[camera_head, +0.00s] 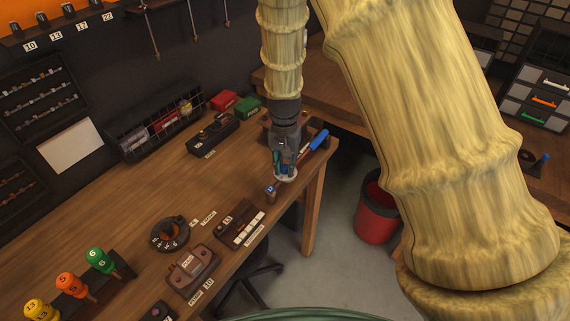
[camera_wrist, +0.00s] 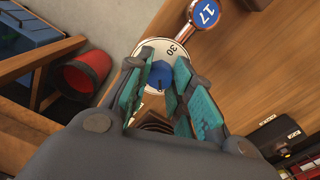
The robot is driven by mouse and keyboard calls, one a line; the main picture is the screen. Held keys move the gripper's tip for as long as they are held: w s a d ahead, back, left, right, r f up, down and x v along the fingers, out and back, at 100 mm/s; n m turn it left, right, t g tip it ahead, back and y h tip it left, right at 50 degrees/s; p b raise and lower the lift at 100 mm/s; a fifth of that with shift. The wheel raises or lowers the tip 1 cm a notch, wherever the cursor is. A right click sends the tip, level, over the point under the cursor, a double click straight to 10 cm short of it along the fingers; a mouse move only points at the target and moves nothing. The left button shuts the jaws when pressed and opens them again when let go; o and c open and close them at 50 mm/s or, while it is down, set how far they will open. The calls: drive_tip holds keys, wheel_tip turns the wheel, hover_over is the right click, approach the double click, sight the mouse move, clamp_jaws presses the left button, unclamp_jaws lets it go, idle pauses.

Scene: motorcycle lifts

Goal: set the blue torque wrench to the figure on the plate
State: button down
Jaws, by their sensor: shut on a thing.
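The blue torque wrench (camera_head: 318,140) lies near the far right edge of the wooden bench, its blue handle pointing away. A white dial (camera_wrist: 149,50) on it has a blue knob (camera_wrist: 164,73) in its middle. The figure 30 can be read on the dial; its other marks are hidden or too small.
A tray with white tiles (camera_head: 248,228), a brown block (camera_head: 193,269) and a round dark holder (camera_head: 169,235) stand nearer on the bench. Numbered knobs (camera_head: 70,285) stand at lower left. A red bin (camera_head: 376,213) is on the floor. The middle of the bench is clear.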

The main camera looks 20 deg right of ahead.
sight(285, 166)
drive_tip(key=c, duration=1.2)
unclamp_jaws()
drive_tip(key=shift+r, duration=0.15)
wheel_tip(285, 166, up, 12)
